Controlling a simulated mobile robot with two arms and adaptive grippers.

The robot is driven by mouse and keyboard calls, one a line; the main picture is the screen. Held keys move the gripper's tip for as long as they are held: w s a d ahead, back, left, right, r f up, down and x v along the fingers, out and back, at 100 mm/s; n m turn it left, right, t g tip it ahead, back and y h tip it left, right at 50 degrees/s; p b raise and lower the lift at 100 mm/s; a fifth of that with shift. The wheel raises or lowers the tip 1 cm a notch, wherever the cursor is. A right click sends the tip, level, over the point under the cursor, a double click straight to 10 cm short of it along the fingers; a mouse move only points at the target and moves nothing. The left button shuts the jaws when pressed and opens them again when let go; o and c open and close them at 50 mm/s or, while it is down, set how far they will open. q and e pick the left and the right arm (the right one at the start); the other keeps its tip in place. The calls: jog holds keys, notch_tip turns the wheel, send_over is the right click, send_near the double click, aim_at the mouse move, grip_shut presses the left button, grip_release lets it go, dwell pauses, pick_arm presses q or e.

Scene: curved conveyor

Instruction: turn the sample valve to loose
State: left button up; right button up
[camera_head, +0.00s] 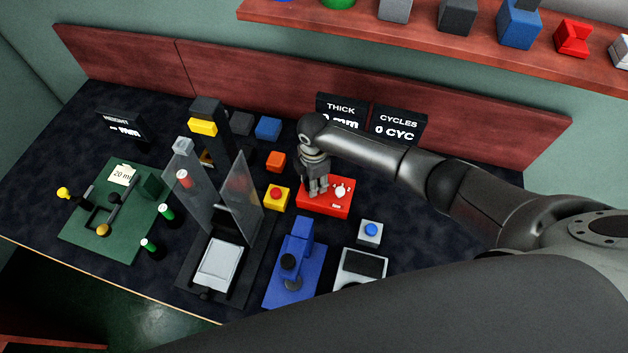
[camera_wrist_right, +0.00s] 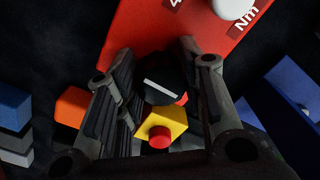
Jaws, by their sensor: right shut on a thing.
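A red box (camera_head: 330,211) sits mid-table in the head view, and its top (camera_wrist_right: 170,35) fills the upper part of the wrist view. A black round knob with a white line (camera_wrist_right: 164,92), apparently the sample valve, shows at the red box's lower edge in the wrist view. My right gripper (camera_head: 317,192) points down over the left part of the red box. In the wrist view its fingers stand on both sides of the knob, shut on it. The fingers partly hide the knob, and in the head view they cover it. My left gripper is not in view.
A yellow box with a red button (camera_head: 276,197) stands close left of the red box. An orange block (camera_head: 275,161) lies behind it. A blue-buttoned box (camera_head: 369,232), a blue device (camera_head: 296,272) and a scale-like device (camera_head: 360,270) stand nearer the front. Clear panels (camera_head: 239,196) rise to the left.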

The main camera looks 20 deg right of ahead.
jog(key=shift+w+n, duration=0.1)
jog(key=shift+n, duration=0.3)
jog(key=o, duration=1)
jog(key=shift+o, duration=0.2)
jog(key=shift+r, duration=0.15)
notch_tip(320, 180, up, 12)
dwell(0.4)
